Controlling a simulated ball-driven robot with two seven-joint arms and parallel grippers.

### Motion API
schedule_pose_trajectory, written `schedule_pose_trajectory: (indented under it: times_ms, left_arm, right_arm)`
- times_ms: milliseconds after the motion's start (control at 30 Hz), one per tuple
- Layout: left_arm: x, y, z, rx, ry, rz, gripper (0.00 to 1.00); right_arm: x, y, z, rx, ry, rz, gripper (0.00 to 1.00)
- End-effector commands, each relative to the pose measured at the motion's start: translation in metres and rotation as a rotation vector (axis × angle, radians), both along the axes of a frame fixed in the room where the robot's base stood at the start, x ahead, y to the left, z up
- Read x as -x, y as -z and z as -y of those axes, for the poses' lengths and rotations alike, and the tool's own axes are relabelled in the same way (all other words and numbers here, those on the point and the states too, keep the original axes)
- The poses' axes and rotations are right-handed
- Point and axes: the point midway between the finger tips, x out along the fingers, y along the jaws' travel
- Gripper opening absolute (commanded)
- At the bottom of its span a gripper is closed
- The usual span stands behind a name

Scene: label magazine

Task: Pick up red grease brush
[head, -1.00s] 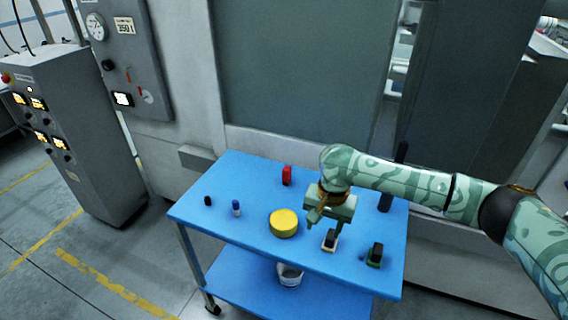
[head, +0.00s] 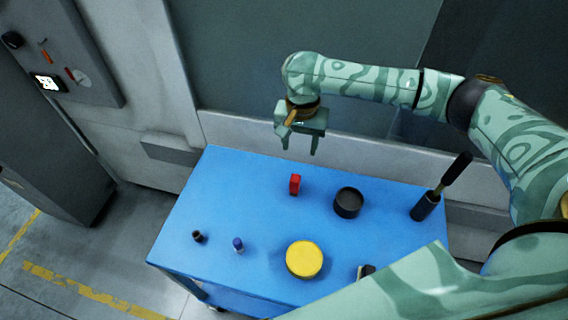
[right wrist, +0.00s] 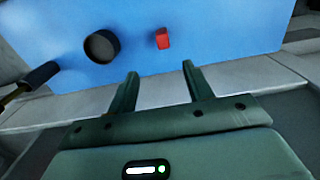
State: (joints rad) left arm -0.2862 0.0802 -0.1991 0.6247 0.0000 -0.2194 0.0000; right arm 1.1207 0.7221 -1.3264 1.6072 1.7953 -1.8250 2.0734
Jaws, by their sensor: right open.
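A small upright red object (head: 295,185), the only red thing on the blue table (head: 215,190), stands toward its back edge. Its shape is blocky, and I cannot make out bristles. It also shows in the right wrist view (right wrist: 162,38), beyond the gap between the fingers. My right gripper (head: 300,148) is open and empty, with its fingers apart. In the head view it appears just above and behind the red object, not touching it. The right wrist view also shows the open fingers (right wrist: 160,70). My left gripper is not in view.
A black round cup (head: 348,203) stands right of the red object. A dark holder with a black handle (head: 426,205) is farther right. A yellow round tin (head: 305,259), a blue-capped item (head: 238,244) and a small black item (head: 198,236) stand nearer. My arm hides the front right.

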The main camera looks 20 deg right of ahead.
Motion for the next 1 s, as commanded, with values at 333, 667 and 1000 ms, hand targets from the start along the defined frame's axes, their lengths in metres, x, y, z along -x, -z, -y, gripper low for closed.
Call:
schedule_pose_trajectory:
  times_ms: [333,667,1000]
  left_arm:
    - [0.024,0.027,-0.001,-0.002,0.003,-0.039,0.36]
    - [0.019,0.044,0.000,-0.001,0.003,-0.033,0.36]
    - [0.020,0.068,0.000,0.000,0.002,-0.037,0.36]
  right_arm:
    - [0.001,0.063,-0.001,0.000,0.000,-0.006,0.51]
    - [0.000,0.112,-0.001,-0.001,0.000,-0.002,0.51]
    - [-0.001,0.155,-0.004,0.000,-0.001,-0.004,0.51]
